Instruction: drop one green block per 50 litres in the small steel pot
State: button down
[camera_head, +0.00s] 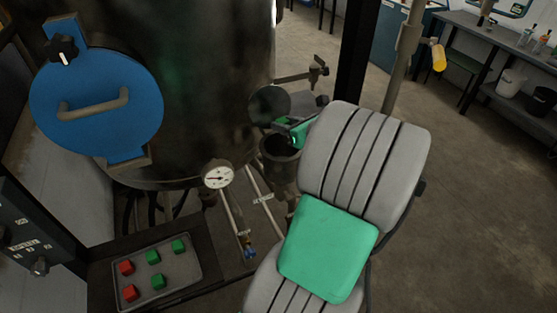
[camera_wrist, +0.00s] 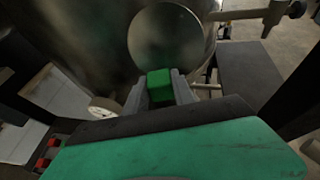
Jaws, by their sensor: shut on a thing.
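My gripper (camera_wrist: 160,88) is shut on a green block (camera_wrist: 159,85), which shows between the fingertips in the wrist view. A round grey lid (camera_head: 269,103) stands raised behind the pot and also shows in the wrist view (camera_wrist: 166,38). A white dial gauge (camera_head: 218,175) sits on the big tank; its figures are too small to read. The pot's inside is hidden.
A tray (camera_head: 193,284) at the lower left holds several red and green blocks (camera_head: 153,257). The large dark tank (camera_head: 210,80) with a blue hatch (camera_head: 95,100) fills the left. A valve pipe (camera_head: 300,76) juts out behind the lid. Open floor (camera_head: 470,190) lies to the right.

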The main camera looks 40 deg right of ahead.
jog(key=f+b, duration=0.1)
jog(key=b, duration=0.1)
jog(key=f+b, duration=0.2)
jog(key=d+f+b, duration=0.1)
jog(key=f+b, duration=0.1)
jog(key=b, duration=0.1)
jog(key=shift+s+f, duration=0.25)
jog(key=shift+s, duration=0.1)
jog(key=shift+r, duration=0.1)
jog(key=c, duration=1)
grip_release()
jog(key=shift+o, duration=0.2)
jog(key=shift+s, duration=0.1)
jog(key=v, duration=0.7)
jog(key=shift+s+a+r, duration=0.15)
jog(key=shift+s+r, duration=0.05)
jog(key=shift+s, duration=0.1)
